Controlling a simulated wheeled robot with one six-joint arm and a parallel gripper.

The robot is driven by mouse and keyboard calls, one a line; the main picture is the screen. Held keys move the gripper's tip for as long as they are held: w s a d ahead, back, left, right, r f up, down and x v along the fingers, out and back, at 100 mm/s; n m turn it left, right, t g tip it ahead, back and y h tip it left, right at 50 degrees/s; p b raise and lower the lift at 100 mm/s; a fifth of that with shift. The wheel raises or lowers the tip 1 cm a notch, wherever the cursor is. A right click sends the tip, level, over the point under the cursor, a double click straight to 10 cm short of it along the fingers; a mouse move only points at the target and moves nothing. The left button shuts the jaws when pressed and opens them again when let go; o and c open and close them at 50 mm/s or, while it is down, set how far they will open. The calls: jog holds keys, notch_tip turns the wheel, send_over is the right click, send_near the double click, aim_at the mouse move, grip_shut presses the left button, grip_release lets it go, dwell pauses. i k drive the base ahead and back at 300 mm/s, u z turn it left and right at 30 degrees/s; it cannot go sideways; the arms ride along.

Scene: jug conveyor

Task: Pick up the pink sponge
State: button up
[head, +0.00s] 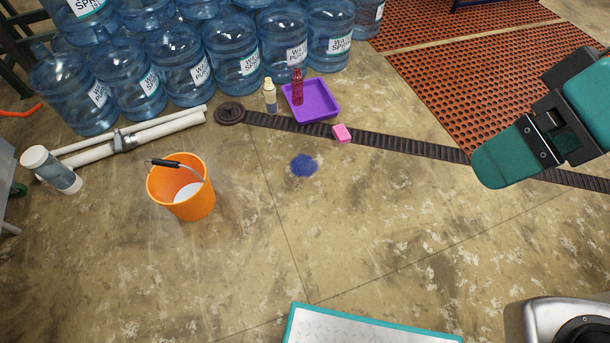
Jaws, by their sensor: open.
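The pink sponge (342,133) is a small pink block on the floor. It lies at the edge of a dark ribbed strip (400,145), just below a purple tray. My gripper (508,160) is at the right of the head view, well to the right of the sponge and apart from it. It shows as a teal finger on a dark mount. It is open and I see nothing in it. Its other finger cannot be made out clearly.
A purple tray (322,108) has a red bottle (297,88) at it; a cream bottle (270,96) stands beside it. A blue patch (303,165), an orange bucket (170,195), white pipes (150,132) and large water jugs (185,65) are around.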

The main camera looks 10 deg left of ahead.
aim_at(341, 132)
jog(key=z, duration=0.1)
jog(key=i, duration=1.15)
jog(key=u, duration=0.85)
jog(key=i, duration=0.85)
jog(key=u, duration=0.8)
